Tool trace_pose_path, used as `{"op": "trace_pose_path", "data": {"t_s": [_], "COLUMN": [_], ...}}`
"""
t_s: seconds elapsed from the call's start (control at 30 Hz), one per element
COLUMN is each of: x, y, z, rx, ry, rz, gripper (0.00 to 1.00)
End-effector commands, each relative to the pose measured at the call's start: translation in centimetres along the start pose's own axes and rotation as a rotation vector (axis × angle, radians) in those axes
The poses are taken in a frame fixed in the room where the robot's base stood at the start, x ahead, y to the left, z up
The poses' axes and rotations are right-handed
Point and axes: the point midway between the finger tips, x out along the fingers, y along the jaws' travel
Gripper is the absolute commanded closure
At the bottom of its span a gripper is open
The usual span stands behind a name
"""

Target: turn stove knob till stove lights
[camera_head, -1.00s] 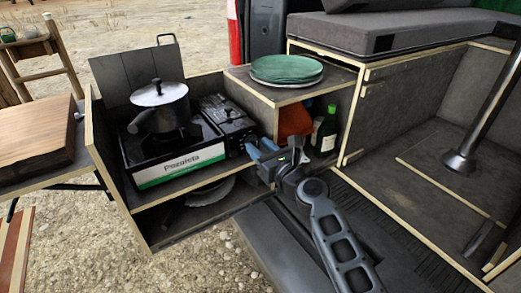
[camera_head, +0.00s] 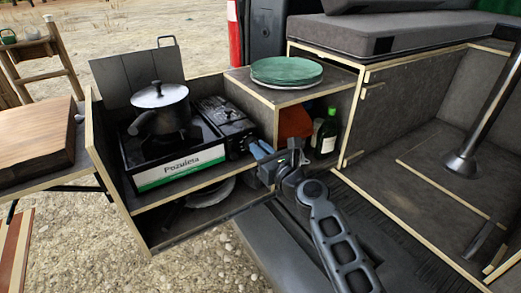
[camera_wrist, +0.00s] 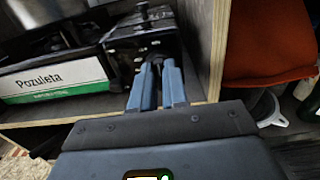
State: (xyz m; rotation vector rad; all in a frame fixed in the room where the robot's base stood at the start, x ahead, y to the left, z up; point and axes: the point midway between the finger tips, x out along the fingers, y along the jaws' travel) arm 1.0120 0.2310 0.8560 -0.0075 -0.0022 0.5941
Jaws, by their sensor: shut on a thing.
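The portable stove (camera_head: 178,166) with a white "Pozuleta" front label stands on the upper shelf of the pull-out box. Its control side (camera_head: 228,128) is at the right, and it also shows in the wrist view (camera_wrist: 140,35). The small dark stove knob (camera_wrist: 157,61) on its front is mostly hidden between my fingertips. My gripper (camera_head: 257,149) reaches it from the front right; in the wrist view its two blue fingers (camera_wrist: 157,72) are shut on the knob. A lidded pot (camera_head: 160,102) sits over the burner. I see no flame under it.
Wooden side walls border the stove. Green plates (camera_head: 287,70) lie on the cabinet top at the right. An orange item (camera_head: 294,122) and a dark bottle (camera_head: 327,134) stand in the niche close to my gripper. A plate (camera_head: 212,190) lies on the lower shelf.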

Motion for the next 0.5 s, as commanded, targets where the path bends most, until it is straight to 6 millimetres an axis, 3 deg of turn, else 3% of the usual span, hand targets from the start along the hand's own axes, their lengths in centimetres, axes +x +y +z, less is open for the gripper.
{"op": "trace_pose_path", "data": {"t_s": [0.27,0.5], "x": [0.00,0.00], "y": [0.17,0.32], "z": [-0.15,-0.30], "rx": [-0.099,-0.291], "ry": [0.000,0.000], "rz": [0.001,0.001], "gripper": [1.00,1.00]}}
